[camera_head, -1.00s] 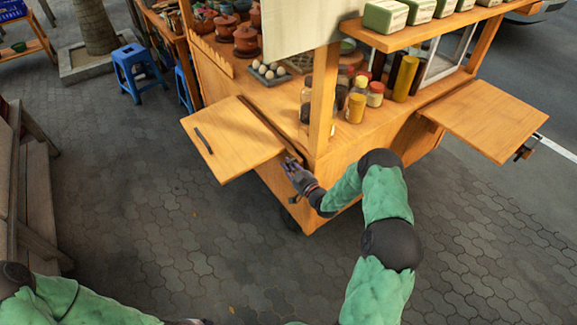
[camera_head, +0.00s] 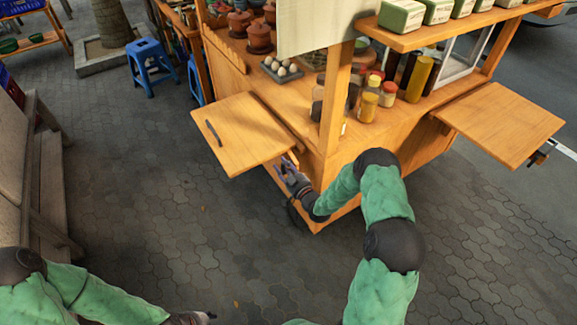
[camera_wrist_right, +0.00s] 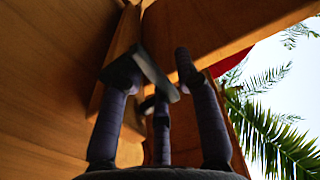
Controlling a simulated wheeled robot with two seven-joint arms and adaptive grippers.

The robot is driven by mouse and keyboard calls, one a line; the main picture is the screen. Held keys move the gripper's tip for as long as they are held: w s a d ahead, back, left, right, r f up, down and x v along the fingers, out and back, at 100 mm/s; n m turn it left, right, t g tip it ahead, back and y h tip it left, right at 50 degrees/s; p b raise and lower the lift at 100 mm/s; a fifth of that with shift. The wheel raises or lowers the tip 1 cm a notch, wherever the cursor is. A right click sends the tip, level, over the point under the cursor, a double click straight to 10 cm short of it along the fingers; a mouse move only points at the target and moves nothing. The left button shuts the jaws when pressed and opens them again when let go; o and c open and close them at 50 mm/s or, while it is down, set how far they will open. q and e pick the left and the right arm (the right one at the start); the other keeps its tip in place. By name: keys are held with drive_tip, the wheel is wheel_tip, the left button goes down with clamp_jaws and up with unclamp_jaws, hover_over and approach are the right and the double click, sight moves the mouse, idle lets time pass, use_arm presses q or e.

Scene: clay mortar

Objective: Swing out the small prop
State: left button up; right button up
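The wooden food cart (camera_head: 345,165) has a flap (camera_head: 240,132) standing out level from its left side, with a dark handle strip. My right gripper (camera_head: 285,168) is at the flap's inner right edge, beside the cart's corner. In the right wrist view its dark fingers (camera_wrist_right: 160,90) stand apart, pointing up under wooden panels. A narrow wooden upright piece (camera_wrist_right: 118,55), perhaps the small prop, shows just behind the left finger. I cannot tell whether they touch. My left gripper (camera_head: 205,317) is only partly in view at the bottom edge, away from the cart.
A second flap (camera_head: 500,122) stands out on the cart's right side. Jars (camera_head: 368,106) and a tray of eggs (camera_head: 282,70) sit on the counter. A blue stool (camera_head: 150,66) stands back left, and a wooden bench (camera_head: 55,190) at the left. The paving between is clear.

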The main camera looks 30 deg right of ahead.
idle(0.3)
drive_tip(key=shift+s+d, duration=0.1)
drive_tip(key=s, duration=1.2)
drive_tip(key=shift+d, duration=0.4)
drive_tip(key=shift+f, duration=0.1)
